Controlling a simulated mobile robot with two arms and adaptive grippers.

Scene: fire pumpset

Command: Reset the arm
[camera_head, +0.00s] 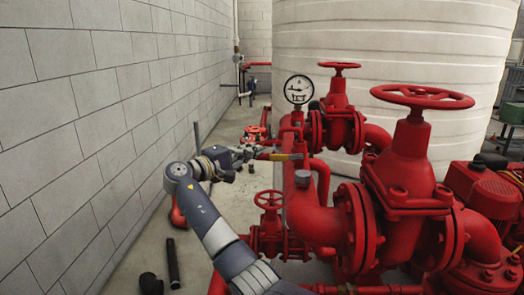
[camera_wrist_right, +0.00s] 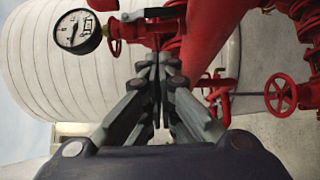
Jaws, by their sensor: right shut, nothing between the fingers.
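My right arm reaches in from the bottom of the head view, and its gripper (camera_head: 262,152) is beside the red pipework, below and left of the pressure gauge (camera_head: 299,89). The gauge (camera_wrist_right: 77,31) is at the upper left there. My left gripper is not in view.
Red valves with handwheels (camera_head: 422,97) and a red motor (camera_head: 486,192) fill the right side. A large white tank (camera_head: 400,50) stands behind. A grey block wall (camera_head: 90,110) runs along the left. A strip of floor (camera_head: 150,245) lies between wall and pipework.

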